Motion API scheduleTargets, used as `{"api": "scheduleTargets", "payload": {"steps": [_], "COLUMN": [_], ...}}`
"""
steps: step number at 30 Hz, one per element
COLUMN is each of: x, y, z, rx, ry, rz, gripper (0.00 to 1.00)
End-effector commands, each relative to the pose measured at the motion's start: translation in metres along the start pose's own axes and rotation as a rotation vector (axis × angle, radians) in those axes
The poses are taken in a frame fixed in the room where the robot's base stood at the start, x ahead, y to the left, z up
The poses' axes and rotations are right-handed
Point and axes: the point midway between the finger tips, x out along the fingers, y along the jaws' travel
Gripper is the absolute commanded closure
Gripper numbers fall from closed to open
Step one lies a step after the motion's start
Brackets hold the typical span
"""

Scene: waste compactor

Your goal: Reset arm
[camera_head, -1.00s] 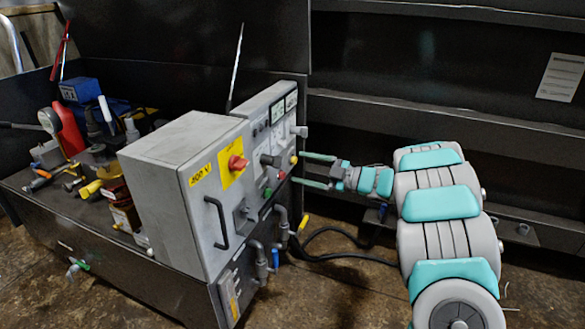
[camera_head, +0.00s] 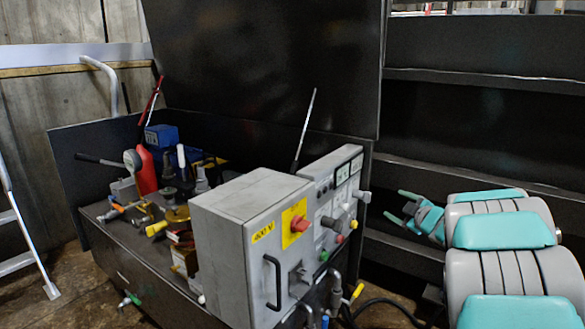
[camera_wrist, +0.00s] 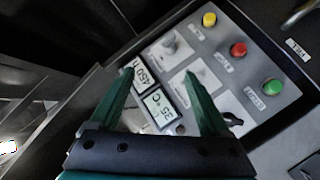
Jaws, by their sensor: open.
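My gripper (camera_head: 395,204) is open and empty in the head view, to the right of the grey control panel (camera_head: 320,205) and apart from it. Its two green fingers point left. In the wrist view, the open fingers of my gripper (camera_wrist: 151,73) frame two small displays (camera_wrist: 158,103) on the panel, with nothing between them. A yellow button (camera_wrist: 209,19), a red button (camera_wrist: 238,49) and a green button (camera_wrist: 272,87) show at the upper right there. The panel side facing my gripper is partly hidden in the head view.
A grey cabinet with a red rotary switch (camera_head: 299,223) stands at the front of a dark bench (camera_head: 135,250) holding tools. A dark ribbed metal wall (camera_head: 480,120) rises behind my arm. A ladder (camera_head: 22,235) stands at left. A black cable (camera_head: 385,303) lies on the floor.

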Motion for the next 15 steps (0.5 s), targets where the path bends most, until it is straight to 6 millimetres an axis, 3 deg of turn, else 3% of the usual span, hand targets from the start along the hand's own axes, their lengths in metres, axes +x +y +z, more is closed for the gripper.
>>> {"api": "scheduleTargets", "payload": {"steps": [3,8,11,15], "x": [-0.027,-0.078,-0.117,-0.176], "y": [0.022,0.025,0.009,-0.032], "z": [0.005,0.019,0.027,0.031], "rx": [0.057,0.186,0.284,0.436], "ry": [-0.185,-0.427,-0.573,-0.767], "rz": [0.087,0.163,0.180,0.160], "gripper": [0.20,0.20,0.20,0.20]}}
